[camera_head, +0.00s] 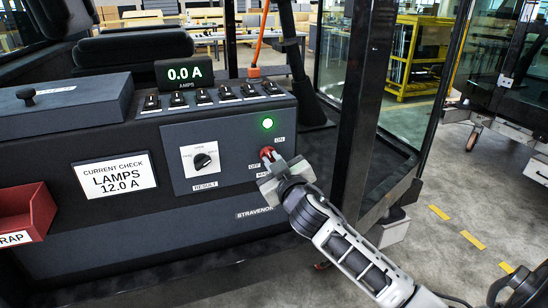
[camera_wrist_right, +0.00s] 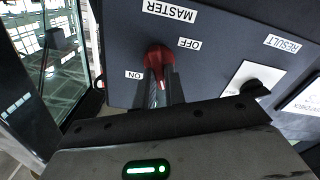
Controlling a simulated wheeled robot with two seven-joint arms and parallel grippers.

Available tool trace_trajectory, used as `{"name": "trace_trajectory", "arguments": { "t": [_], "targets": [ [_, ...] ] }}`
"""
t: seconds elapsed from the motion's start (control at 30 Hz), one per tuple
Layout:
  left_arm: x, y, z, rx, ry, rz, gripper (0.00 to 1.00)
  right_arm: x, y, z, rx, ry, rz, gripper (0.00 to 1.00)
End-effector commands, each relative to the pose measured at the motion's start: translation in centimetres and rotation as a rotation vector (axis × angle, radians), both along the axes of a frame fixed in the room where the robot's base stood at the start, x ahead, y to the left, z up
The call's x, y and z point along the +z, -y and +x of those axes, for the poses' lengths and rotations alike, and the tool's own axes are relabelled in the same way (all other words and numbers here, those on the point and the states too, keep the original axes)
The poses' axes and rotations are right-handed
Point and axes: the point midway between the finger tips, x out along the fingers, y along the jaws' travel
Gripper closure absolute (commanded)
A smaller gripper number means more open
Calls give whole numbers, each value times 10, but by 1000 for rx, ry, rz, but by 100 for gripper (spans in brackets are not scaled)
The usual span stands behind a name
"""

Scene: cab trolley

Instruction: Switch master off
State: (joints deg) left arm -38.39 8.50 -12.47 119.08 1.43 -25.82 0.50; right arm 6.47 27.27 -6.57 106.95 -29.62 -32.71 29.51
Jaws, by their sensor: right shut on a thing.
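The red master switch (camera_head: 267,152) sits on the dark panel between the ON and OFF labels; it also shows in the right wrist view (camera_wrist_right: 157,54). A green lamp (camera_head: 267,124) above it is lit. My right gripper (camera_head: 269,163) is shut on the red switch from the front, its fingers (camera_wrist_right: 161,82) on either side of the grip. The fingers hide much of the switch, so I cannot tell which label it points to. My left gripper is not in view.
A RESULT knob (camera_head: 202,160) is left of the switch. A row of black toggles (camera_head: 203,96) and a display reading 0.0 A (camera_head: 184,73) are above. A dark cab post (camera_head: 352,110) stands close on the right. A red bin (camera_head: 28,211) is at far left.

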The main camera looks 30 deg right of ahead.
Motion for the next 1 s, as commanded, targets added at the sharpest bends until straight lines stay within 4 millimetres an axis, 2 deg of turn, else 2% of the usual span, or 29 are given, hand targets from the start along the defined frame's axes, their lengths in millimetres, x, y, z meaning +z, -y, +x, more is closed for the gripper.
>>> {"name": "trace_trajectory", "arguments": {
  "t": [1.0],
  "targets": [
    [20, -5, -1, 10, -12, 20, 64, -4, -3, 1, 2, -221, -907, 100]
  ]
}}
